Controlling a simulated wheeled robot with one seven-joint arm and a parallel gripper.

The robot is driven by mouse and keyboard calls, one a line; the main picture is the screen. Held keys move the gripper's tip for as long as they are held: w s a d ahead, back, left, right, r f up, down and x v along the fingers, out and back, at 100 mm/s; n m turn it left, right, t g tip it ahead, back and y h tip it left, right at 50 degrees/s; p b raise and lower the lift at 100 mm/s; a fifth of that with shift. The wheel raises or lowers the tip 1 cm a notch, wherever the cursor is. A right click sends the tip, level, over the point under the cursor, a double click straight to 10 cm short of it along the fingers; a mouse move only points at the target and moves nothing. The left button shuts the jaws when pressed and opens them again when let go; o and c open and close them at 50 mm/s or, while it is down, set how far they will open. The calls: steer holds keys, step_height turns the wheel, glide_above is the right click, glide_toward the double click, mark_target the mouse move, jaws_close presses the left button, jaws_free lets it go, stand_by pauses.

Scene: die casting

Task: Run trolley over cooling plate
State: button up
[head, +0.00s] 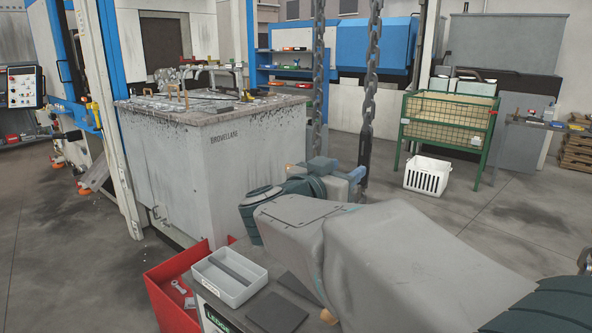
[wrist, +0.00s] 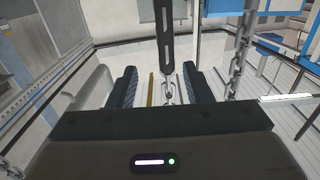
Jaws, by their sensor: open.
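I cannot make out a trolley in either view. Two heavy chains (head: 371,85) hang down in the head view close to my gripper (head: 347,174), which is partly hidden behind my own arm. In the wrist view my gripper (wrist: 160,85) is open, its dark ribbed fingers apart. A dark slotted bar (wrist: 165,35) with a short chain (wrist: 169,92) below it appears between the fingers; I cannot tell whether they touch. Two dark flat plates (head: 277,312) lie on the bench at the front; I cannot tell whether either is the cooling plate.
A big grey furnace-like block (head: 225,165) stands at left. A grey tray (head: 229,278) and red bin (head: 172,300) are at the front. A green mesh crate (head: 446,122) and white basket (head: 427,176) stand behind right. Floor at right is clear.

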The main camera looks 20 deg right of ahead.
mark_target(363, 158)
steer(key=shift+w+f, duration=0.1)
stand_by(0.3)
steer(key=x, duration=0.9)
steer(key=p+x, duration=0.1)
steer(key=x, duration=0.3)
steer(key=shift+w+d+f, duration=0.1)
steer(key=shift+w+f, duration=0.1)
steer(key=shift+w, duration=0.25)
jaws_close()
